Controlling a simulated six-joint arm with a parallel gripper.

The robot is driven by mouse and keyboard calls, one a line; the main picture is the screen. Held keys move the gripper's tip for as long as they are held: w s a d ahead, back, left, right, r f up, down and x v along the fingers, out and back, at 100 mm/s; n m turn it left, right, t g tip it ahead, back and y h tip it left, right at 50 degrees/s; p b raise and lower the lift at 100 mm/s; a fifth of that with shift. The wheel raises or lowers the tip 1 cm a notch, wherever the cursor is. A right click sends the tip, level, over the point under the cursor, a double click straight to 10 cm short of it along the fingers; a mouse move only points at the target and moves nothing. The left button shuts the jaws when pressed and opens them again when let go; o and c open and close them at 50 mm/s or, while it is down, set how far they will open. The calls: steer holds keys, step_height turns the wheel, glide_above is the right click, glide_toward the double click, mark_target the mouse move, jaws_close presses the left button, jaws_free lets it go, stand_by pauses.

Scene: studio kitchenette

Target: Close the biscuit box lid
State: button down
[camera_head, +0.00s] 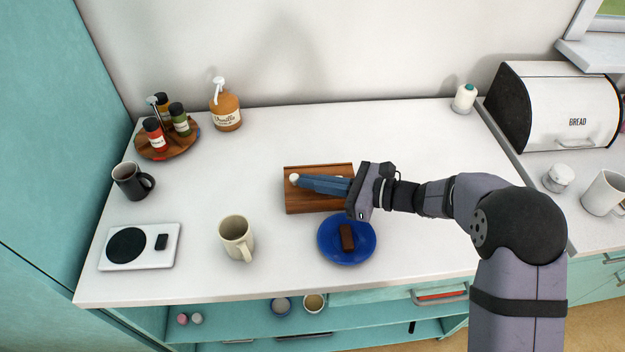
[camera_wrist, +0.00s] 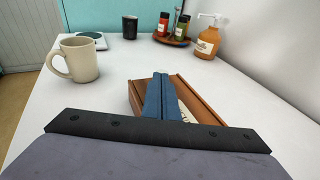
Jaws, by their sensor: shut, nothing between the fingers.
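The biscuit box (camera_head: 319,202) is a low brown wooden box in the middle of the counter. It also shows in the wrist view (camera_wrist: 208,103), with raised side edges. A small round cream thing (camera_head: 294,178), perhaps a knob, shows at its left end beside my fingertips. My gripper (camera_head: 301,181) is shut and empty, its blue fingers lying over the box top and pointing left. In the wrist view the fingers (camera_wrist: 161,80) cover the middle of the box, and a cream patch (camera_wrist: 187,114) shows to their right. I cannot tell how far the lid is open.
A blue plate (camera_head: 328,253) with a dark brown bar (camera_head: 347,237) sits just in front of the box. A cream mug (camera_head: 236,237) stands front left. A scale (camera_head: 138,247), dark mug (camera_head: 131,182), spice tray (camera_head: 148,153) and pump bottle (camera_head: 226,110) stand farther left.

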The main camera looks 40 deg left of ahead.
steer(key=b+v, duration=0.2)
steer(key=v, duration=1.1)
steer(key=shift+d, duration=0.3)
steer(key=shift+w+r, duration=0.1)
steer(key=shift+w, duration=0.05)
steer(key=s+d+f+n+t+h, duration=0.1)
steer(key=s+d+f+n+h, duration=0.1)
steer(key=d, duration=1)
steer(key=s+d+f+n+t+h+p, duration=0.1)
steer(key=s+d+n+h, duration=0.4)
steer(key=d, duration=0.7)
steer(key=s+d+f+n+t+h+p, duration=0.1)
steer(key=s+d+f+n+t+h, duration=0.1)
steer(key=s+d+f+n+h, duration=0.2)
steer(key=d+f+n+h, duration=0.1)
steer(key=d+n+h, duration=0.2)
steer(key=d, duration=0.5)
steer(key=shift+s+t+h, duration=0.2)
steer(key=shift+t+h, duration=0.2)
